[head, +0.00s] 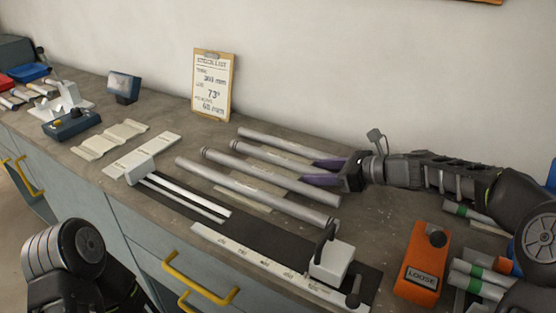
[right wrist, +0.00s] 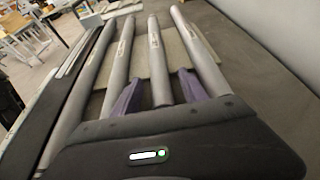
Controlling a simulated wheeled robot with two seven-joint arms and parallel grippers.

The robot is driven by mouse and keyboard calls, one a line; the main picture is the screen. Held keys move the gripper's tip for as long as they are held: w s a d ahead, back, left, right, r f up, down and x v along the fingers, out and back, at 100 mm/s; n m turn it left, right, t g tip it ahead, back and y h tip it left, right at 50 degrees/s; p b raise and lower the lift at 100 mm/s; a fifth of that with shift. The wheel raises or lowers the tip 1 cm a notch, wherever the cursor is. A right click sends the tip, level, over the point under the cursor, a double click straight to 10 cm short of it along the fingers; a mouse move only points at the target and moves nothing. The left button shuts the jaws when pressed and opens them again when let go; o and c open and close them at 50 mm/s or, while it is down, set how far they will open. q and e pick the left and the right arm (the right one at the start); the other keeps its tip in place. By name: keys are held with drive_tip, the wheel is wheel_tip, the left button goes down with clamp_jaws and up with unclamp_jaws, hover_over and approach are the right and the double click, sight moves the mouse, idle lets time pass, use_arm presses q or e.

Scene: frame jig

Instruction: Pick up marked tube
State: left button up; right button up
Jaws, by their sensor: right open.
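Several grey tubes lie side by side on the bench. My right gripper (head: 322,171) is open, with purple fingers low over the tubes from the right. In the right wrist view its fingers (right wrist: 157,92) stand either side of one tube (right wrist: 158,62), second from the wall; the same tube (head: 265,159) shows in the head view. The tube nearest the wall (head: 285,141) lies outside the fingers, as do two nearer tubes (head: 255,190) (head: 270,176). Small pale labels show on some tubes, too small to read. My left gripper is not in view.
A black jig with a white scale (head: 250,257) and clamp block (head: 331,262) lies in front of the tubes. An orange box marked LOOSE (head: 422,262) and green-banded tubes (head: 478,280) are at right. A clipboard (head: 212,85) leans on the wall.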

drive_tip(key=shift+c, duration=0.2)
clamp_jaws()
idle(0.6)
